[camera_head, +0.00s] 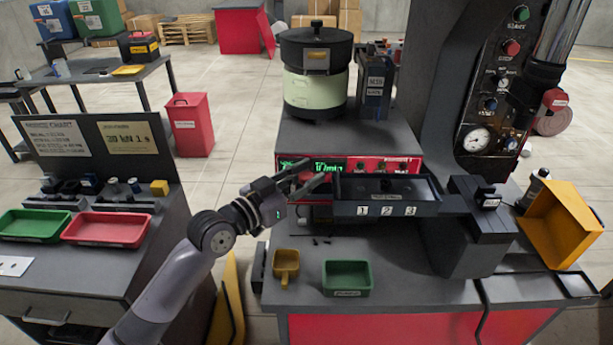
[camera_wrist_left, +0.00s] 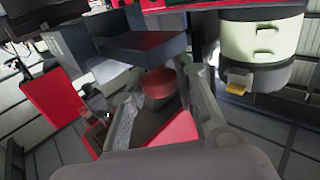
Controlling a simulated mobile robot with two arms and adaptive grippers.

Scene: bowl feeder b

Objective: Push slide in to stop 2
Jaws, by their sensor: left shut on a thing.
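The dark slide track (camera_head: 385,211) with stop numbers 1, 2 and 3 on its front face runs across the front of the bowl feeder machine. My left gripper (camera_head: 318,177) is at its left end, with its fingers pointing right. It is shut on a red knob, the slide's handle, which shows between the fingers in the left wrist view (camera_wrist_left: 159,84). The knob is mostly hidden by the fingers in the head view. I cannot tell exactly at which stop the slide stands. My right gripper is not in view.
The cream and black bowl feeder (camera_head: 316,88) stands behind the track. A green tray (camera_head: 346,290) and a yellow scoop (camera_head: 286,266) lie on the bench in front. An orange bin (camera_head: 560,225) is at the right. Red (camera_head: 104,242) and green (camera_head: 33,238) trays sit on the left bench.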

